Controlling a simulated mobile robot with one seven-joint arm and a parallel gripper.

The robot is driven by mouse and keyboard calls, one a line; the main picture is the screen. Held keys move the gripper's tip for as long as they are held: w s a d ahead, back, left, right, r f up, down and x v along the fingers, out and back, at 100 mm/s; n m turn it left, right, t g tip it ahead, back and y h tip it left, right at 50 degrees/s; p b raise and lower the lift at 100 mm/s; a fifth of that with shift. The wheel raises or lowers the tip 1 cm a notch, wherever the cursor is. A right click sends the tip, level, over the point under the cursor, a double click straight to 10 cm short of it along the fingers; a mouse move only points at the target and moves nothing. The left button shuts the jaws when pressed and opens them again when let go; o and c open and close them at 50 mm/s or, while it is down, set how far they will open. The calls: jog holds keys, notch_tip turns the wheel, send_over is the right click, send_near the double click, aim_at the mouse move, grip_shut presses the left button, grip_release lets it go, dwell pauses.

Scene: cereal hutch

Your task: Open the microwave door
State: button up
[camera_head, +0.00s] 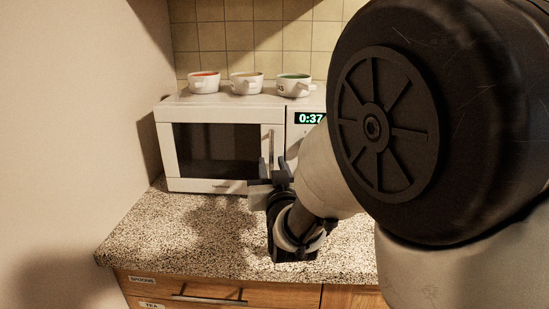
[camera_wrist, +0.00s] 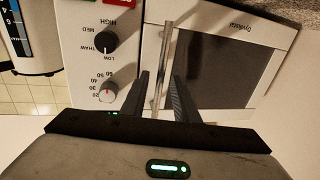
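The white microwave (camera_head: 178,112) stands on the counter, its dark-windowed door (camera_head: 215,186) looking shut. Its upright metal handle (camera_head: 270,143) is on the door's right side. In the wrist view the handle (camera_wrist: 165,55) runs between the two dark fingers of my gripper (camera_wrist: 161,75), with a gap showing on each side. The fingers are apart and nothing is gripped. In the head view my gripper (camera_head: 273,163) is at the lower part of the handle. I cannot tell how deep the fingers reach around the bar. My arm hides much of the control panel.
The wall (camera_head: 70,120) is close on the left. Speckled counter (camera_head: 175,235) in front of the door is clear. Knobs (camera_wrist: 104,42) (camera_wrist: 108,92) sit beside the handle.

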jog(key=shift+c, duration=0.2)
grip_shut()
